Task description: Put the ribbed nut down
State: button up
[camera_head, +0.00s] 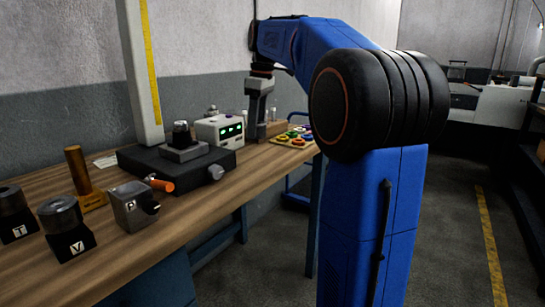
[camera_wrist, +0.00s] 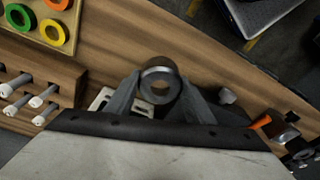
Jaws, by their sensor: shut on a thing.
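The ribbed nut (camera_wrist: 160,72) is a grey metal ring with a round hole, seen in the wrist view at the middle. My gripper (camera_wrist: 158,96) is shut on it, with one grey finger on each side. The nut is above the wooden bench (camera_wrist: 135,45); I cannot tell how large the gap below it is. In the head view my gripper (camera_head: 258,128) points down at the far part of the bench, and the nut cannot be made out there.
A board with coloured rings (camera_head: 289,143) and a wooden block with several pins (camera_wrist: 68,80) stand close by. A white box with green displays (camera_head: 220,131) and a dark measuring stand (camera_head: 135,158) are near. Dark V (camera_head: 73,245) and T (camera_head: 18,229) holders stand at the near left.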

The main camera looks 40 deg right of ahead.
aim_at(261, 123)
notch_tip(261, 123, down, 4)
jog(key=shift+s, duration=0.1)
jog(key=shift+f, duration=2.3)
jog(key=shift+f, duration=0.1)
jog(key=o, duration=1.2)
jog(key=shift+c, duration=0.2)
jog(key=r, duration=0.8)
jog(key=s+d+r, duration=0.1)
jog(key=r, duration=0.3)
jog(key=shift+a, duration=0.1)
